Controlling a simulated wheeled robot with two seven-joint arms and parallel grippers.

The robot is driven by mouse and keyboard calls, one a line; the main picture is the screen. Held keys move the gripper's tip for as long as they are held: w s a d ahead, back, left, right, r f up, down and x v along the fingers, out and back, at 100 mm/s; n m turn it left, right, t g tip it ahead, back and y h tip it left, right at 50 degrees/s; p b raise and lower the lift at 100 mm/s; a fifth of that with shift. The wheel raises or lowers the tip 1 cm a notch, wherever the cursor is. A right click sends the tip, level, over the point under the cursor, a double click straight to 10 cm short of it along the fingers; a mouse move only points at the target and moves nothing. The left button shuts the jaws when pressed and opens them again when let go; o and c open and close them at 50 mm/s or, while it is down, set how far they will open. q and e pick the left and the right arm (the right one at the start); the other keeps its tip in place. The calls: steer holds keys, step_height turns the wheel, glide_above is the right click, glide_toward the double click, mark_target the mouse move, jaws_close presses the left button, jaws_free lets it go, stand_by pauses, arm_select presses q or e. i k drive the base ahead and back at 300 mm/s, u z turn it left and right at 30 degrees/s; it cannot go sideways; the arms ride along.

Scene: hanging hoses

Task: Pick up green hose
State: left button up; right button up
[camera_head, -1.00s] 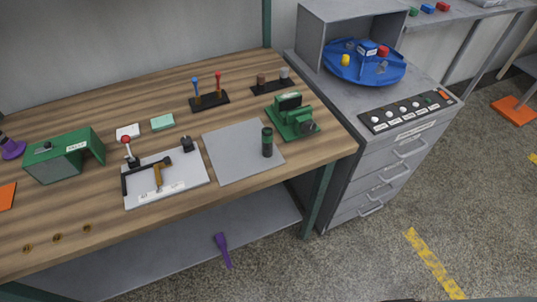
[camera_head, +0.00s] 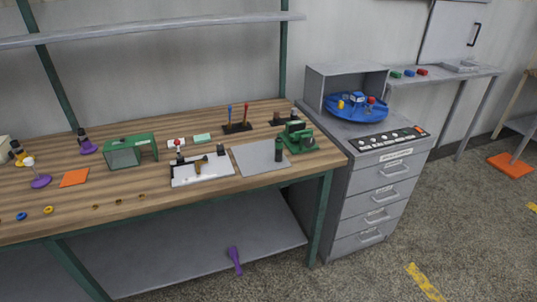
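I see no green hose and no hanging hoses in this view. Neither of my grippers is in view. The green things I see are a green box-shaped housing (camera_head: 131,150) on the workbench, a green machine (camera_head: 299,137) at the bench's right end, and a dark green cylinder (camera_head: 279,150) standing on a grey mat (camera_head: 256,161).
The wooden workbench (camera_head: 120,195) fills the left and middle, with a shelf (camera_head: 150,32) above it. A grey drawer cabinet (camera_head: 372,200) with a blue round tray (camera_head: 343,108) stands to its right. A purple object (camera_head: 235,259) lies low under the bench.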

mark_target(279, 142)
steer(key=u, duration=0.55)
steer(key=i, duration=0.9)
steer(key=u, duration=0.2)
